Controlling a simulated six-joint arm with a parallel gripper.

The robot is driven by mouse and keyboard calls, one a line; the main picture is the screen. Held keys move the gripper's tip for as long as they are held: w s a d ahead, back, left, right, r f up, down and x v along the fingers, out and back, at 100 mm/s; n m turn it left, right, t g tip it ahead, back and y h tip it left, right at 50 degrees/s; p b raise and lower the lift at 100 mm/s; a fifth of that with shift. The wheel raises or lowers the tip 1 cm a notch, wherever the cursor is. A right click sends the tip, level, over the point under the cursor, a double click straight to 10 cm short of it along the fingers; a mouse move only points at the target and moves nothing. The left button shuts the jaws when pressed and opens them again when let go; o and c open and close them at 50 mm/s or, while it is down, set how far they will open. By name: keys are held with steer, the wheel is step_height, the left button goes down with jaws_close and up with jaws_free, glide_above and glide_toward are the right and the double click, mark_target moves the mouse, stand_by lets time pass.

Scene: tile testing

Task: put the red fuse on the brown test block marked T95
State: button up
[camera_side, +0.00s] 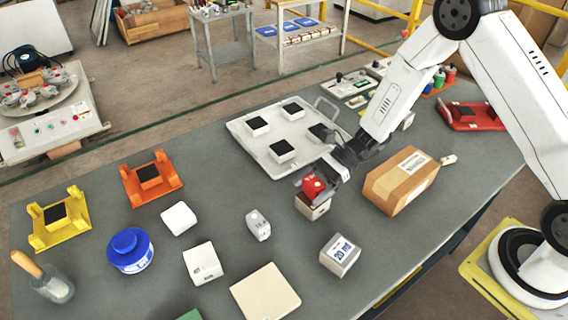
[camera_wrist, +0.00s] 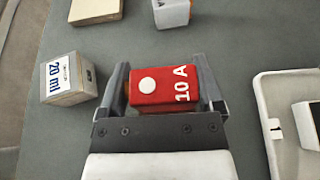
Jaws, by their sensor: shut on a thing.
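The red fuse (camera_wrist: 165,87), marked 10 A with a white dot, sits between the fingers of my gripper (camera_wrist: 170,92). My gripper (camera_side: 322,178) is shut on it. In the side view the red fuse (camera_side: 312,185) is right above a small block (camera_side: 312,209) with a pale front and brownish edges. I cannot tell whether the fuse touches that block. I cannot read T95 on any block. In the wrist view the fuse and fingers hide most of what is below.
A block marked 20 ml (camera_side: 340,255) stands nearby, with a grey-white fuse (camera_side: 258,225) to its left. A cardboard box (camera_side: 401,180) lies to the right. A white tray (camera_side: 240,128) with black-topped blocks is behind. Orange (camera_side: 167,190) and yellow (camera_side: 45,236) holders stand at left.

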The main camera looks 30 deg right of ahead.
steer(key=shift+f, duration=0.2)
steer(key=o, duration=1)
steer(key=shift+o, duration=0.2)
steer(key=shift+r, duration=0.1)
steer(key=shift+r, duration=0.15)
steer(key=v, duration=1.2)
steer(key=shift+s, duration=0.1)
